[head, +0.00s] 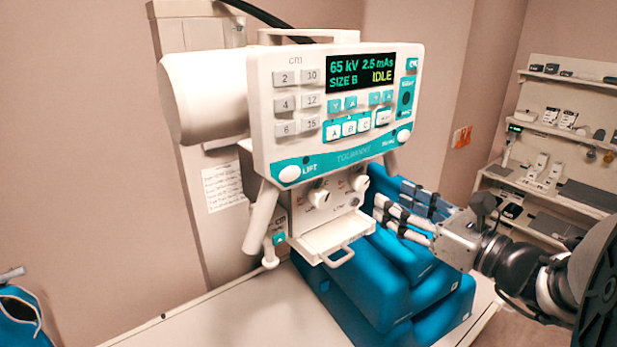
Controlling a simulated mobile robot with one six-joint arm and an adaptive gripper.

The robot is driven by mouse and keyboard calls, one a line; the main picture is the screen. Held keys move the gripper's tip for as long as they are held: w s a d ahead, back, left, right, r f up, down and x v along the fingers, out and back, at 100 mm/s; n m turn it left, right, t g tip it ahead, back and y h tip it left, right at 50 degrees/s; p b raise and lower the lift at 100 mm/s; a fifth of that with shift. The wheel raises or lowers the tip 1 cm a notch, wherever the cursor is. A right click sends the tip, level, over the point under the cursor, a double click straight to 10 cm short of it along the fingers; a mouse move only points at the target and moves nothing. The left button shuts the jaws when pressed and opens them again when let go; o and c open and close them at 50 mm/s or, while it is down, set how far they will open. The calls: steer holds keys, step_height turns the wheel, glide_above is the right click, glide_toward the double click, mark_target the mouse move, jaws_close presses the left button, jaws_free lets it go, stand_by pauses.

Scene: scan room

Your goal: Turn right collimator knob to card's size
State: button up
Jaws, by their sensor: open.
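The X-ray tube head's control panel (335,105) reads "65 kV 2.5 mAs", "SIZE B" and "IDLE". Below it is the white collimator, with the left knob (318,197) and the right knob (360,182) on its front. The marks around the knobs are too small to read. A white printed card (223,187) hangs behind, left of the collimator; its text is not legible. My gripper (388,197) is open and empty, just right of the collimator, fingers pointing left toward the right knob. A gap shows between fingers and knob.
A handle (340,257) juts from the collimator's lower front. Blue padded blocks (375,290) lie on the white table (240,315) beneath and behind my gripper. Shelves with small devices (560,130) stand at the right. A blue bag (18,315) is at the lower left.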

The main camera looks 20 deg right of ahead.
mark_target(364, 186)
steer(key=x, duration=0.8)
steer(key=shift+w+a+f, duration=0.1)
steer(key=shift+w, duration=0.15)
steer(key=shift+c, duration=0.6)
steer(key=c, duration=0.9)
